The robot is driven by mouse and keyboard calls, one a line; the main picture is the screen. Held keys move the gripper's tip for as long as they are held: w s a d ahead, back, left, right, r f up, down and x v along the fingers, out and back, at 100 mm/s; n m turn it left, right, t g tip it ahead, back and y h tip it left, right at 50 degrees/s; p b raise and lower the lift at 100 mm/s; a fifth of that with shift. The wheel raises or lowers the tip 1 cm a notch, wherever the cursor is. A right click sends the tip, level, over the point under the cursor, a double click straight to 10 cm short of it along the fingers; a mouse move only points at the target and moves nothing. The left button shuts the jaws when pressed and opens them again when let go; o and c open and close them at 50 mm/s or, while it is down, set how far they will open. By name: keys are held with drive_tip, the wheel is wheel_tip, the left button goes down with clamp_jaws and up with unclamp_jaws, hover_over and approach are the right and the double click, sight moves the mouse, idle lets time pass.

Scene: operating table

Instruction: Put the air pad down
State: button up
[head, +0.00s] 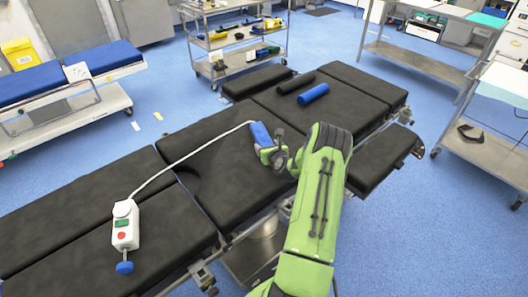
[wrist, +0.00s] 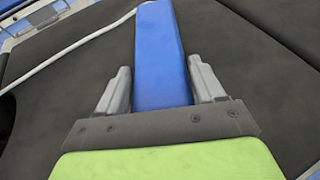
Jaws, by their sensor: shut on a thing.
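The air pad, a flat blue piece (head: 260,133), is over the middle section of the black operating table (head: 215,160). A white hose runs from it to a white hand unit (head: 125,225) with a green and a red button and a blue knob. My gripper (head: 272,155) is shut on the near end of the air pad. In the wrist view the blue pad (wrist: 160,60) stands out lengthwise between the two grey fingers of my gripper (wrist: 161,88). I cannot tell whether the pad touches the table.
A blue roll (head: 313,94) and a black roll (head: 296,84) lie on the table's far section. The hose (head: 185,157) crosses the left cushions. A supply trolley (head: 237,45) stands behind, and a steel trolley (head: 485,140) at right. The cushion around the pad is bare.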

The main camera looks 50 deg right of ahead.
wheel_tip(320, 180, down, 2)
drive_tip(key=shift+f, duration=0.1)
drive_tip(key=o, duration=1.2)
drive_tip(key=shift+c, duration=0.2)
drive_tip(key=shift+s+a, duration=0.1)
